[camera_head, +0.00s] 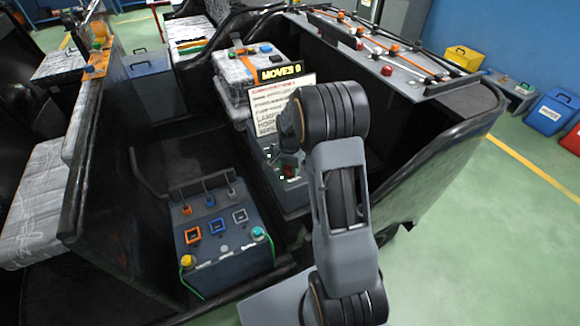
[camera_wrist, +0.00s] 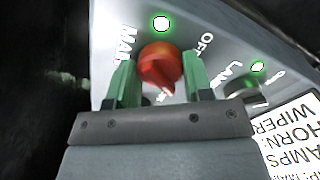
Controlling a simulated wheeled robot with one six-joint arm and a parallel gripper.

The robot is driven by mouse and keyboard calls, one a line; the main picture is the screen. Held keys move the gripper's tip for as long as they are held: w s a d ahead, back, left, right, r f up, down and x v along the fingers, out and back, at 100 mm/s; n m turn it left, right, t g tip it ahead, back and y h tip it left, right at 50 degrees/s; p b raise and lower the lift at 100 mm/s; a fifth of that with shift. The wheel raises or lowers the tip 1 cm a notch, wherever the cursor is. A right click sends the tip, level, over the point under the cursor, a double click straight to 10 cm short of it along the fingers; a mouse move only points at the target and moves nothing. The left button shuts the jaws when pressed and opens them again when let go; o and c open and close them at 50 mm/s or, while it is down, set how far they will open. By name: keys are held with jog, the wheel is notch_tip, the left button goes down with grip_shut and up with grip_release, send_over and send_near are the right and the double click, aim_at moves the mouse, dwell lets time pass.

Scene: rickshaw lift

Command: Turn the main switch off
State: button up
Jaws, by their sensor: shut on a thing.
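The main switch is a red round knob (camera_wrist: 162,58) on a sloped grey panel (camera_wrist: 125,14), in the wrist view. Lettering that begins "MAI" stands left of it and "OFF" at its upper right. A lit green lamp (camera_wrist: 161,23) is just above the knob. My gripper (camera_wrist: 156,67) has one green finger on each side of the knob and is shut on it. White lettering below the knob is partly hidden, and I cannot read the knob's setting for certain. In the head view the panel area (camera_head: 291,190) is small and partly hidden behind my arm.
A dark knob (camera_wrist: 243,86) with its own green lamp (camera_wrist: 257,66) sits to the right. A printed sheet (camera_wrist: 290,130) stands beside the panel. A "MOVES 0" sign (camera_head: 281,72) is above it. A dark battery-like box (camera_head: 222,245) stands to the left.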

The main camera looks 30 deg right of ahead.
jog(key=n, duration=0.4)
jog(key=shift+n, duration=0.3)
jog(key=n, duration=0.3)
jog(key=shift+n, duration=0.4)
jog(key=n, duration=0.4)
jog(key=shift+n, duration=1.6)
jog(key=o, duration=0.9)
notch_tip(320, 180, up, 14)
jog(key=shift+f+p, duration=0.1)
jog(key=shift+p, duration=0.35)
